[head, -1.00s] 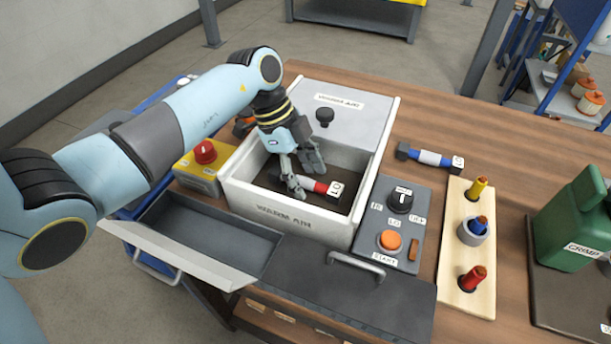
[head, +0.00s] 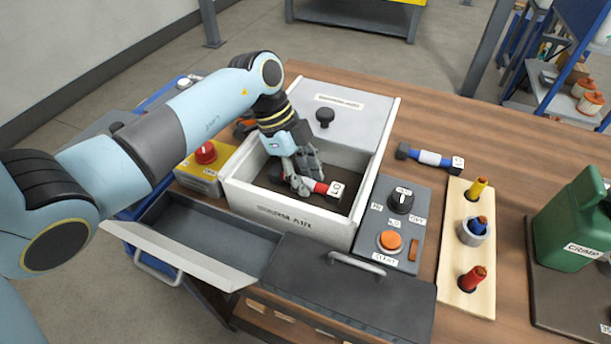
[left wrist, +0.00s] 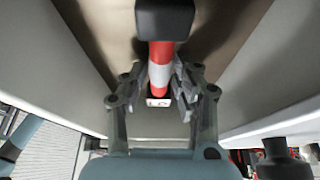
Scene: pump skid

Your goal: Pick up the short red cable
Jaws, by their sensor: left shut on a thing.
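The short red cable (head: 319,187) lies in the open white box (head: 290,215), with a black end block and a small white label. In the left wrist view the cable (left wrist: 161,52) shows red and white bands, a black end at the top and the label between the fingers. My left gripper (head: 302,183) reaches down into the box and is shut on the cable. In the left wrist view its fingers (left wrist: 160,95) lie on both sides of the cable. Part of the cable is hidden behind the fingers. My right gripper is not in view.
The box walls stand close around the gripper. A grey lid (head: 345,110) with a black knob is behind. A control box (head: 395,225), a wooden stand (head: 455,260) with several plugs and a blue cable (head: 430,158) are to the right. An open grey tray (head: 215,235) is in front left.

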